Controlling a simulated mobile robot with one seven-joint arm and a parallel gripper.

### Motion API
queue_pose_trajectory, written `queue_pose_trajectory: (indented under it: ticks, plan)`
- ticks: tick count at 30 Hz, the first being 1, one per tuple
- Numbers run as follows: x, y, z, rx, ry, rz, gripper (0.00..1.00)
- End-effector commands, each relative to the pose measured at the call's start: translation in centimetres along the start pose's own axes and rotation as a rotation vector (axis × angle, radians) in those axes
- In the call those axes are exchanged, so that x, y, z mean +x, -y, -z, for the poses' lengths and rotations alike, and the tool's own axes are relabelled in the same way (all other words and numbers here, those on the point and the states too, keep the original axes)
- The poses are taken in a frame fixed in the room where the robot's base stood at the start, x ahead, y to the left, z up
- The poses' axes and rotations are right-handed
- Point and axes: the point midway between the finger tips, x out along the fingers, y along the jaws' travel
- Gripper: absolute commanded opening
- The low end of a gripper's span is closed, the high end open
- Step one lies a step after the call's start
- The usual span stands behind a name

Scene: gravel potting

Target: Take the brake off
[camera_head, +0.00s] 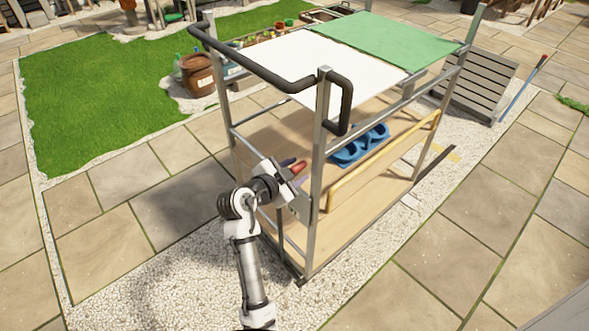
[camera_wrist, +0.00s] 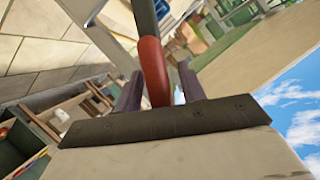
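The cart (camera_head: 318,140) stands on the gravel and paving, with a dark push handle (camera_head: 262,72) at its near end. A brake lever with a red grip (camera_head: 298,168) is at the near end below that handle. In the wrist view the red grip (camera_wrist: 153,72) lies between the two purple fingers of my gripper (camera_wrist: 160,92), with its dark upper part running up out of the picture. In the head view my gripper (camera_head: 292,172) is at the lever. The fingers stand apart around the grip, and a narrow gap shows on one side.
The cart's top holds a white panel (camera_head: 295,58) and a green panel (camera_head: 365,38). A blue moulded item (camera_head: 358,145) lies on its shelf. A brown pot (camera_head: 197,75) stands beyond on the left. A grey slatted crate (camera_head: 478,85) is on the right.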

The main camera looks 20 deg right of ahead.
Motion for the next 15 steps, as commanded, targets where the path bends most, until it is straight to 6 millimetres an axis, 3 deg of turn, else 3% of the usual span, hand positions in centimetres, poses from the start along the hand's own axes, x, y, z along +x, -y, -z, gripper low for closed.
queue_pose_trajectory:
  ticks: [7, 15]
  plan:
    - [0.1, 0.01, 0.0, 0.0, 0.0, 0.001, 0.4]
    - [0.07, 0.02, 0.01, 0.0, 0.0, 0.001, 0.06]
